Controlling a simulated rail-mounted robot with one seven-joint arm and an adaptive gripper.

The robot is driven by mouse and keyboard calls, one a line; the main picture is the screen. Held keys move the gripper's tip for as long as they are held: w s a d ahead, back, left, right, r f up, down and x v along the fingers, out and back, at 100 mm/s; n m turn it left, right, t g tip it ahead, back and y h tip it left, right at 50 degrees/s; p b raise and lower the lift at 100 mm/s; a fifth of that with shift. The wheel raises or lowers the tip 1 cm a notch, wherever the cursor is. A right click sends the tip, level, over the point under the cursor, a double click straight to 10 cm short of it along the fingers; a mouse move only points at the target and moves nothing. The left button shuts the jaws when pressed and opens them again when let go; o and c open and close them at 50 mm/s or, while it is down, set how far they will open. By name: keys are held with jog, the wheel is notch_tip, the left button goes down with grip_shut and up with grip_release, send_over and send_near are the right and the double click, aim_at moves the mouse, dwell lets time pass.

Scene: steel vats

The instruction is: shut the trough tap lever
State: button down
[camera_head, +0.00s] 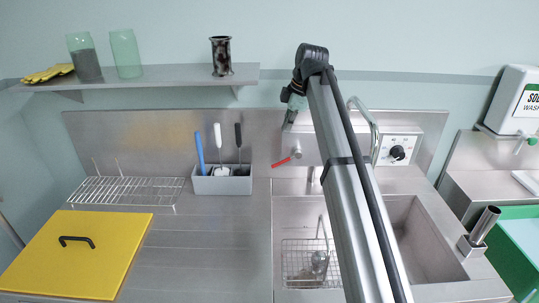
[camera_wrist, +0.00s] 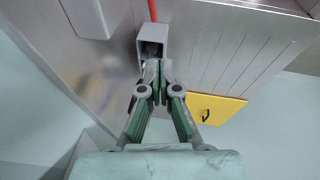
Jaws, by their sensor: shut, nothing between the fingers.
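The red tap lever (camera_head: 281,163) sticks out to the left and slightly down from a small round pivot on the front of the steel panel above the sink trough (camera_head: 418,240). In the wrist view a short piece of the red lever (camera_wrist: 153,10) shows at the top edge, beyond a grey box-shaped part (camera_wrist: 152,35). My gripper (camera_wrist: 158,68) is shut and empty, its fingertips close to that grey part, with the lever farther off. In the head view my gripper (camera_head: 293,103) is above and behind the lever, partly hidden by my arm. I cannot tell whether it touches the grey part.
A grey holder (camera_head: 222,184) with brushes stands left of the lever. A wire rack (camera_head: 128,192) and a yellow lid (camera_head: 75,255) are farther left. A wall shelf (camera_head: 150,76) carries jars. A dial (camera_head: 397,152) is at right. The worktop before the holder is clear.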

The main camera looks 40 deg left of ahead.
jog(key=a, duration=0.2)
jog(key=p, duration=0.3)
send_over(285, 160)
jog(key=s+a, duration=0.2)
jog(key=s, duration=0.2)
notch_tip(285, 160, down, 10)
jog(key=w+f, duration=0.1)
jog(key=w+f+p, duration=0.1)
jog(key=f, duration=0.1)
jog(key=shift+w+d+f, duration=0.2)
jog(key=shift+d+f, duration=0.05)
jog(key=shift+d, duration=0.15)
jog(key=shift+w+f, duration=0.1)
